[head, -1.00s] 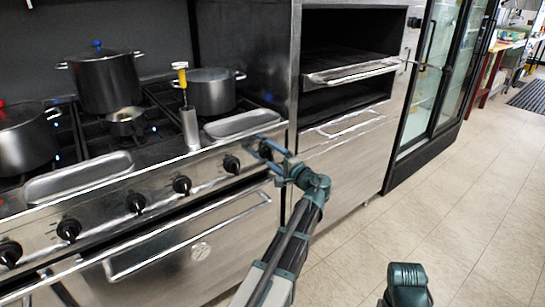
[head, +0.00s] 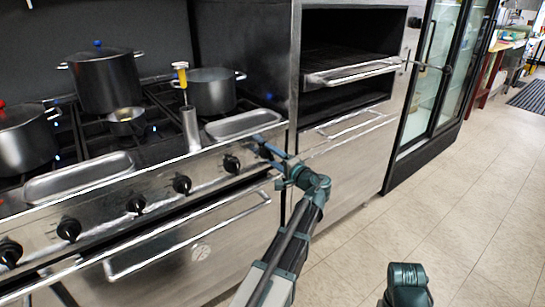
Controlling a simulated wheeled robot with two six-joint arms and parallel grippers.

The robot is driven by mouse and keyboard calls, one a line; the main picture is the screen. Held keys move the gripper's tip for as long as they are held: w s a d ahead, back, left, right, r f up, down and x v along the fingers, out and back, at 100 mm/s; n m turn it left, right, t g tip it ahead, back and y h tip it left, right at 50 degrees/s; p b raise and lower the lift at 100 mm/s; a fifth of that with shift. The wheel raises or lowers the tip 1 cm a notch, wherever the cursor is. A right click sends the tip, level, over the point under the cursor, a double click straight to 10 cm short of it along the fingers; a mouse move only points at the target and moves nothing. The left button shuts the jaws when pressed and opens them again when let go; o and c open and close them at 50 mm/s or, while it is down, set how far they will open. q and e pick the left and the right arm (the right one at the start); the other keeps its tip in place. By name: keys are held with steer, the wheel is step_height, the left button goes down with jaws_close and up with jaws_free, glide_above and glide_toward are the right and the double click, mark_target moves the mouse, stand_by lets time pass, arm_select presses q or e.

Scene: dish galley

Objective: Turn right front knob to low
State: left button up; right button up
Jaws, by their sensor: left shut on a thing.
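The stove front (head: 100,222) carries a row of black knobs. My left gripper (head: 266,150) reaches the right end of this row and is shut on the rightmost knob, which is mostly hidden behind the fingers. The knob's pointer angle cannot be made out. The neighbouring knob (head: 232,163) is just left of the gripper, apart from it. My right arm shows only as a dark green link at the bottom right; its gripper is out of view.
Pots stand on the burners, including a tall one (head: 106,80) and a grey one (head: 211,92). Shallow trays (head: 243,124) lie along the stove's front ledge. An oven handle (head: 190,235) sticks out below the knobs. The tiled floor (head: 430,200) at right is clear.

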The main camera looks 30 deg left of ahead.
arm_select(q)
steer(key=n, duration=0.4)
steer(key=shift+n, duration=0.7)
steer(key=o, duration=1.4)
steer(key=shift+c, duration=0.2)
steer(key=v, duration=1.4)
steer(key=shift+a+f, duration=0.1)
